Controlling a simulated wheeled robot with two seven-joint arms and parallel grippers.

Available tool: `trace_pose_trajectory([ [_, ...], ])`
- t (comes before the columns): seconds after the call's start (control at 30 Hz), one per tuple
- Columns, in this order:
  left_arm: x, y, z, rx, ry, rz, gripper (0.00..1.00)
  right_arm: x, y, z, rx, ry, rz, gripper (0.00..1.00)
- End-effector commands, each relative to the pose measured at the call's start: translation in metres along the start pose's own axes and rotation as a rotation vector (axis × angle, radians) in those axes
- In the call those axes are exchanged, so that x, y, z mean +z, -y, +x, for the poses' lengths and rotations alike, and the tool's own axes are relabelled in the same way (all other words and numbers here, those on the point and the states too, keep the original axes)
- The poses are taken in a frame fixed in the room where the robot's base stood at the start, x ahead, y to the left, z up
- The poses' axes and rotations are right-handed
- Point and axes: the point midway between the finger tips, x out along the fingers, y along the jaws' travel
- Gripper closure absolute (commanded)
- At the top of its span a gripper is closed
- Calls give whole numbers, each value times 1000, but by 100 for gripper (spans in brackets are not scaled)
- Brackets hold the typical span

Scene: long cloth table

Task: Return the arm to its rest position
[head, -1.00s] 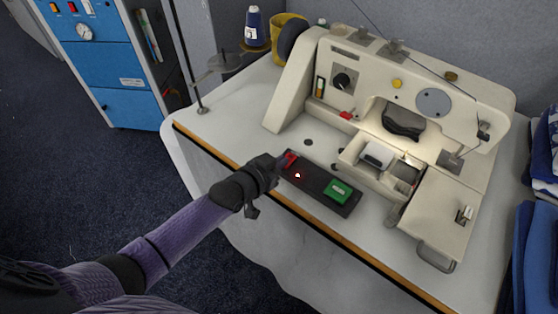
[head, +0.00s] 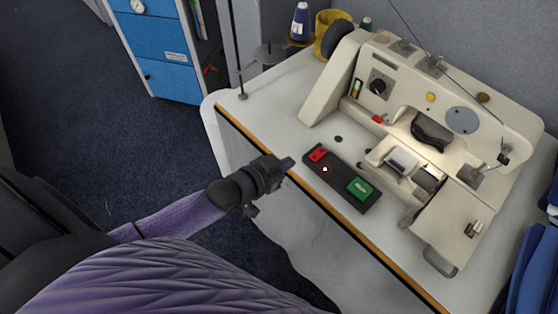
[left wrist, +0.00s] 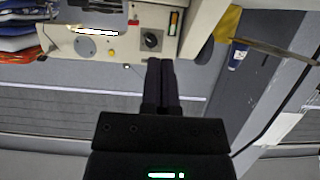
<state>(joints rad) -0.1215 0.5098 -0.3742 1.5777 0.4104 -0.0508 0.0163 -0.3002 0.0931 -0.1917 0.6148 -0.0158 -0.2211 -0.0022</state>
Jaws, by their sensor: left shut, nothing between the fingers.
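My left gripper (head: 287,163) shows in the head view with its arm coming in from the left. It is shut and empty, at the table's front edge, a little left of and apart from the dark switch box. In the left wrist view the two closed fingers of my left gripper (left wrist: 161,62) lie side by side with nothing between them. The switch box (head: 338,181) lies on the table and carries a red switch (head: 318,153) and a green button (head: 360,187). My right gripper is not in view.
A cream sewing machine (head: 350,72) stands on the white table (head: 275,105), which has a wood-coloured edge. Thread spools and a yellow cup (head: 331,38) stand behind. A blue cabinet (head: 165,65) is at the far left. Blue cloth (head: 530,270) is at the right. Open dark floor lies left of the table.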

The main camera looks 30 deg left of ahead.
Motion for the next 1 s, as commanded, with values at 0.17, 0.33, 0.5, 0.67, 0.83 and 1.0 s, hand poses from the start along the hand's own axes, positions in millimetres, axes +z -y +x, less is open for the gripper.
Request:
trace_pose_trajectory([
  [0.17, 4, 0, -16, 0, 0, 0, 100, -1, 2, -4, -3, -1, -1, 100],
  [0.33, 5, 0, -18, 0, 0, 0, 100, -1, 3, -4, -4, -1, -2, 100],
  [0.5, 5, 0, -18, 0, 0, 0, 100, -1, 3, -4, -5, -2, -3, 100],
  [0.67, 7, 0, -18, -2, 4, -1, 100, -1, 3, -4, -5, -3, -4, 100],
  [0.83, 100, 9, -24, -85, 220, -15, 100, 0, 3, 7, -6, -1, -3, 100],
  [1.0, 267, -17, -86, -156, 675, -47, 100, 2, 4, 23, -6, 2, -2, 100],
])
